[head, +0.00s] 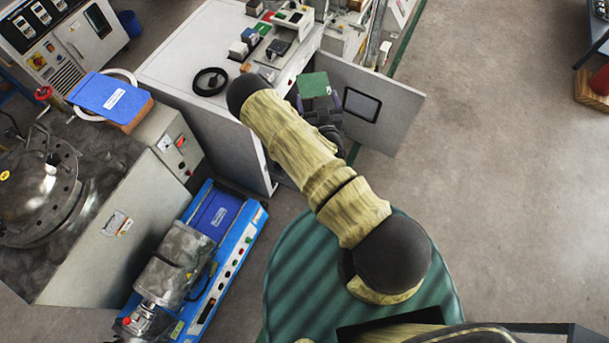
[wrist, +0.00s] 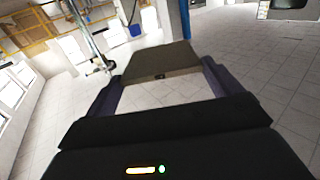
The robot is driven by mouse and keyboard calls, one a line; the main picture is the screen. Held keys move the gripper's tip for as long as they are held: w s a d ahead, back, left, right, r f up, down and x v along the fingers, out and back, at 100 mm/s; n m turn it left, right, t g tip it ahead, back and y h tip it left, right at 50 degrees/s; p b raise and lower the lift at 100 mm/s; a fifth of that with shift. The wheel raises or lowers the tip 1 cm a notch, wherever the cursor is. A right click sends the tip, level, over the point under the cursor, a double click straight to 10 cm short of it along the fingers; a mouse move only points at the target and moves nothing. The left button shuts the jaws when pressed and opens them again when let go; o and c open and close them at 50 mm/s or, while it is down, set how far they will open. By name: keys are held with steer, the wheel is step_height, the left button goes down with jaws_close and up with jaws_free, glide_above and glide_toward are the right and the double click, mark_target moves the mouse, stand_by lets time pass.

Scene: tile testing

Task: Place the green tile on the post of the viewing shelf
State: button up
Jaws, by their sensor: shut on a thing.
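In the wrist view the tile (wrist: 160,58) shows as a grey-brown slab, edge toward the camera, between the two purple-dark fingers of my gripper (wrist: 163,72). The fingers press on its two sides. What lies under the tile is hidden. I cannot make out the viewing shelf or its post for certain in either view.
The white cabinet (head: 185,62) carries a black ring (head: 209,81) and several small blocks. Its open door panel (head: 388,106) stands right of my gripper. A blue-based machine (head: 235,245) and a steel bench with a blue binder (head: 112,98) are at left.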

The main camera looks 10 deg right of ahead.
step_height(320, 180, down, 52)
steer(key=w+a+r+n+y+b, duration=0.1)
steer(key=w+a+n+y+b, duration=0.3)
steer(key=b, duration=3.4)
steer(key=w+d+f+n+g+y+b, duration=0.1)
steer(key=w+d+f+y+b, duration=0.1)
steer(key=f+b, duration=0.8)
steer(key=w+d+f+n+g+y+b, duration=0.1)
steer(key=w+d+f+y+b, duration=0.1)
steer(key=f+b, duration=0.8)
steer(key=d+y+b, duration=0.1)
steer(key=d+b, duration=0.1)
steer(key=b, duration=0.4)
steer(key=shift+g+b, duration=0.3)
steer(key=shift+f, duration=0.1)
step_height(320, 180, down, 6)
steer(key=b, duration=0.3)
steer(key=shift+f+b, duration=0.1)
steer(key=shift+b, duration=0.3)
steer(key=shift+f, duration=0.1)
